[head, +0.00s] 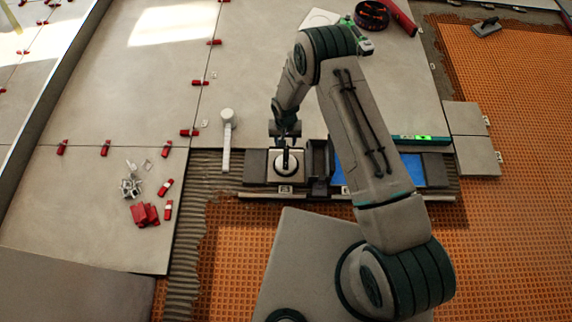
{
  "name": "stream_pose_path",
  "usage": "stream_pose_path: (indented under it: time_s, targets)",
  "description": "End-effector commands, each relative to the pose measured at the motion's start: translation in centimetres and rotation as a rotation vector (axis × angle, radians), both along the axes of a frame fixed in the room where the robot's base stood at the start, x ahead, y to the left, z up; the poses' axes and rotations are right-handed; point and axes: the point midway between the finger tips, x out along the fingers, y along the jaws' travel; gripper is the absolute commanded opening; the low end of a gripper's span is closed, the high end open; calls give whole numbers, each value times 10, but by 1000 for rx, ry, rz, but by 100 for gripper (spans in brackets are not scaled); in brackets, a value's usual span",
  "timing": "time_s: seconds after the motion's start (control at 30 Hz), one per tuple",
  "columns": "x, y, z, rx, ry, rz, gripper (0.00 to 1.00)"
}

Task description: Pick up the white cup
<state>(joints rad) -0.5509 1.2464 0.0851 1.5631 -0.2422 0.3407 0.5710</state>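A small round white piece with a dark rim (282,168) sits on a pale square in the dark tray (255,163) at the picture's middle. It may be the white cup, but it is too small to be sure.
A white mallet (227,140) lies left of the tray. Red wedges (145,214) and white clips (131,186) lie on the left tile. A green-lit level (420,139) is right of my arm. Grey tiles (477,155) lie on the orange mat (520,230).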

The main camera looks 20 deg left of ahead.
Motion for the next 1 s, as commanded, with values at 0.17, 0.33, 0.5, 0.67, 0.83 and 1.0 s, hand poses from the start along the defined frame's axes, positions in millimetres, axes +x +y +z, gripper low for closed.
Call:
stream_pose_path:
  time_s: [0.17, 0.33, 0.5, 0.67, 0.83, 1.0]
  targets:
    - [-1, -1, -41, -2, 4, 1, 45]
    - [-1, -1, -68, -1, 2, 0, 45]
    - [-1, -1, -77, -1, 1, 0, 45]
    - [-2, -2, -90, -1, 2, 0, 45]
    - [-4, -4, -116, -1, 2, 1, 45]
    - [-3, -4, -130, -1, 1, -1, 45]
